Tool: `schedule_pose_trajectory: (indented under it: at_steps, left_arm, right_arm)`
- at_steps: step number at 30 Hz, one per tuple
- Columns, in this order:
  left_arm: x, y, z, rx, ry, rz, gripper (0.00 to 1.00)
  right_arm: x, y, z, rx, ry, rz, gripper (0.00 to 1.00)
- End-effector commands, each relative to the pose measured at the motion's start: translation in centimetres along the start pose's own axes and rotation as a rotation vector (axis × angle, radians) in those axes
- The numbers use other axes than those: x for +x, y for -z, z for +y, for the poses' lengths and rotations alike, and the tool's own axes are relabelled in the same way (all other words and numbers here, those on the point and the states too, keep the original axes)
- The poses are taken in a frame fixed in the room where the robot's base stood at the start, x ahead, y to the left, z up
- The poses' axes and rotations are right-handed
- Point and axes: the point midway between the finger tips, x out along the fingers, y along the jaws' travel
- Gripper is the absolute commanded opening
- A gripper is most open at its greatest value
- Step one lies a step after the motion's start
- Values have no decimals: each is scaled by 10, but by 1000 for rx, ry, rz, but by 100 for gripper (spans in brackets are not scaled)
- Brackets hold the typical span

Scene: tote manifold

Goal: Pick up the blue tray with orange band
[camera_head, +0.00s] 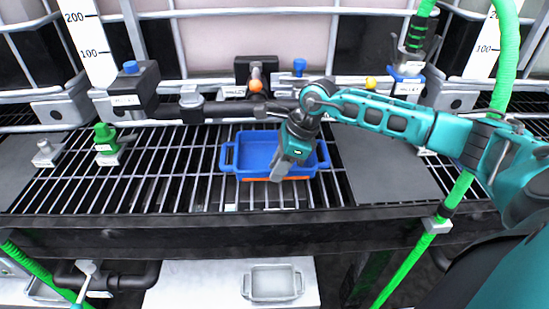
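The blue tray (253,146) with an orange band low on its front sits on the slatted metal rack, with a handle at its left and right ends. My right arm reaches in from the right, and my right gripper (279,176) points down over the tray's front part, hiding some of its interior and front wall. The fingers look close together, but I cannot tell whether they are shut or touch the tray. My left gripper is not in view.
Dark pipes and valves with an orange knob (256,86) run behind the tray. A green valve (104,137) stands left. A green hose (506,60) hangs right. A grey tray (273,283) lies on a lower white surface.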

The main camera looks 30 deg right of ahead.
Motion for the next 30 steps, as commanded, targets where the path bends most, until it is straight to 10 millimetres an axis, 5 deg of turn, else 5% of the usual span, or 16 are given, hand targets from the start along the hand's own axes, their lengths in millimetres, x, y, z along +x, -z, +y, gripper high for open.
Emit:
schedule_pose_trajectory:
  at_steps: [8,30]
  left_arm:
    - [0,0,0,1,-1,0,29]
    - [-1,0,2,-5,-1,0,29]
  right_arm:
    - [0,0,0,0,0,0,0]
    - [-8,-3,3,-2,3,-2,0]
